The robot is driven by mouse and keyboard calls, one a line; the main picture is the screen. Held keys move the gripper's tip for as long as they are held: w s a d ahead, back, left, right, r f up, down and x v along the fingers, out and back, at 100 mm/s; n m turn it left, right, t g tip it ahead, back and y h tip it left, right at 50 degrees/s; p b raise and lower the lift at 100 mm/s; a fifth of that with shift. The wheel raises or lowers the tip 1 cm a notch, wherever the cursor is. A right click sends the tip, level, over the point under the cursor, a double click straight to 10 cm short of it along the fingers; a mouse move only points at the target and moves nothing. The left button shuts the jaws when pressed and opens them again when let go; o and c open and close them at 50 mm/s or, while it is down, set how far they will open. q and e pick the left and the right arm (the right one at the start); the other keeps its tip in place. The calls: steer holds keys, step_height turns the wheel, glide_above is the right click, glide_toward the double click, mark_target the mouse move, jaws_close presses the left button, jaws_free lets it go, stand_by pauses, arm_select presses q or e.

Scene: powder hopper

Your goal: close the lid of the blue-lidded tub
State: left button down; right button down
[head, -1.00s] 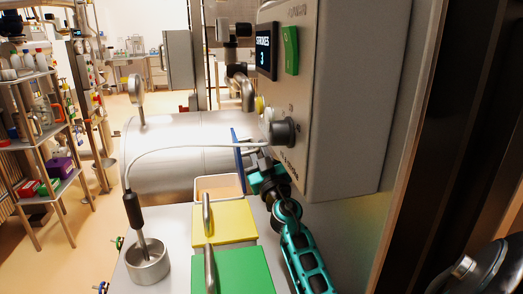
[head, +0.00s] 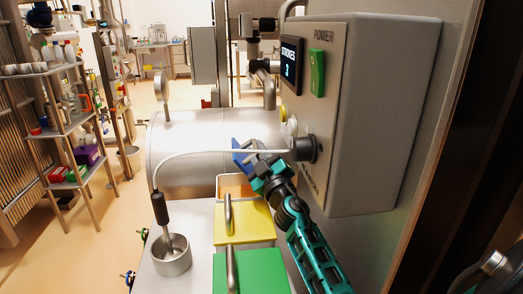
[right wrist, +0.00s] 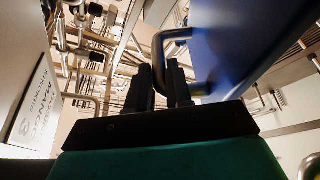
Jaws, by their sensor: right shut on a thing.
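The tub (head: 222,186) of the blue lid stands open behind the yellow-lidded tub in the head view, its pale orange inside partly showing. Its blue lid (head: 240,147) is raised above the tub's back, tilted, and partly hidden by my right gripper (head: 256,160). In the right wrist view the lid (right wrist: 235,45) fills the upper right, with its bent metal handle (right wrist: 163,40) at the fingers. My right gripper (right wrist: 160,88) is shut on this handle. My left gripper is not in view.
Yellow (head: 250,222) and green (head: 260,270) lidded tubs stand in front, both closed. A control box (head: 360,120) is close on the right. A cable runs over the tubs to a probe in a metal cup (head: 171,262). A steel cylinder (head: 185,145) lies behind.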

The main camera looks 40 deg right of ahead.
stand_by(0.3)
steer(key=c, duration=1.1)
jaws_free()
steer(key=b+v, duration=0.1)
steer(key=v, duration=1.2)
steer(key=shift+b, duration=0.4)
